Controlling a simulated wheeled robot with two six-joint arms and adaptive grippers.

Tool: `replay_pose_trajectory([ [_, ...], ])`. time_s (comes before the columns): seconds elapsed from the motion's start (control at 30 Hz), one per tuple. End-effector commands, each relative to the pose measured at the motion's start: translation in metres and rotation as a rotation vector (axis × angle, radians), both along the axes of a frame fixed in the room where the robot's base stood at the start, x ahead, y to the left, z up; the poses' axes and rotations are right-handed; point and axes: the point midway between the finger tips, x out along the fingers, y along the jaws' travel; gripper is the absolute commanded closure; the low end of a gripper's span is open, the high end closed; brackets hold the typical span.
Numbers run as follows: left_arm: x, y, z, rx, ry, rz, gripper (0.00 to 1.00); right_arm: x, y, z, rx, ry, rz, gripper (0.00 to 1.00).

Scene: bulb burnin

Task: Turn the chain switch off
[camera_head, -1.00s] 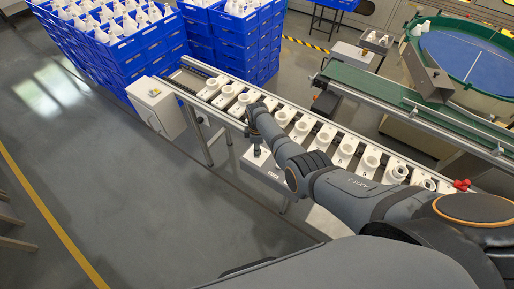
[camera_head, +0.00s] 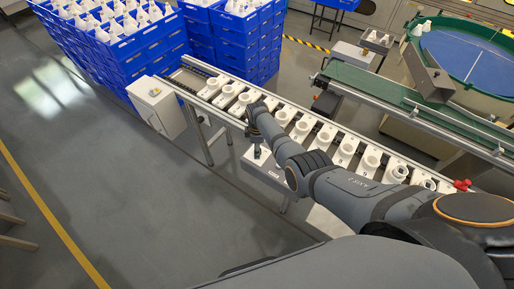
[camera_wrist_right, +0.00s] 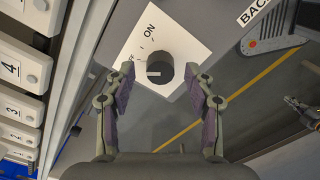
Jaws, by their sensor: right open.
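The chain switch is a dark round knob (camera_wrist_right: 158,75) on a white plate (camera_wrist_right: 175,38) in the right wrist view. ON is printed on the plate, and another label at its left is partly hidden. A short white line on the knob lies about level in the picture. My right gripper (camera_wrist_right: 159,84) is open, with one finger on each side of the knob, and holds nothing. In the head view my right gripper (camera_head: 257,152) is over the grey control box (camera_head: 266,170) beside the conveyor, and the knob cannot be made out.
The conveyor (camera_head: 312,112) carries a row of white numbered holders (camera_head: 326,138) right behind the box. A white cabinet (camera_head: 157,106) stands at its left end, with stacked blue crates (camera_head: 130,55) behind.

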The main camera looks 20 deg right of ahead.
Motion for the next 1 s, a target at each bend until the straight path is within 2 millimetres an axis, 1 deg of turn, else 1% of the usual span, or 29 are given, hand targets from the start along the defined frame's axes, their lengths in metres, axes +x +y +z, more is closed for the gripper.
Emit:
replay_pose_trajectory([
  [0.13, -0.001, 0.001, 0.000, 0.001, 0.001, 0.000, 1.00, 0.000, 0.000, 0.004, 0.000, 0.000, 0.000, 0.46],
  [0.27, 0.000, 0.001, 0.000, 0.001, 0.000, 0.000, 1.00, 0.000, 0.000, 0.022, 0.000, -0.003, 0.000, 0.46],
  [0.5, 0.000, 0.000, 0.000, 0.000, 0.000, 0.000, 1.00, 0.001, 0.000, 0.081, 0.001, -0.004, 0.000, 0.46],
  [0.63, 0.000, 0.000, 0.000, 0.000, 0.000, 0.000, 1.00, 0.001, 0.001, 0.105, 0.000, -0.003, 0.000, 0.46],
  [0.7, 0.000, 0.000, 0.000, 0.000, 0.000, 0.000, 1.00, 0.000, 0.000, 0.113, 0.000, -0.002, 0.000, 0.46],
  [0.8, 0.000, 0.000, 0.000, 0.000, 0.000, 0.000, 1.00, 0.000, 0.000, 0.119, 0.000, 0.000, 0.000, 0.46],
  [1.0, 0.000, 0.000, 0.000, 0.000, 0.000, 0.000, 1.00, 0.000, 0.000, 0.120, 0.000, 0.000, 0.000, 0.46],
])
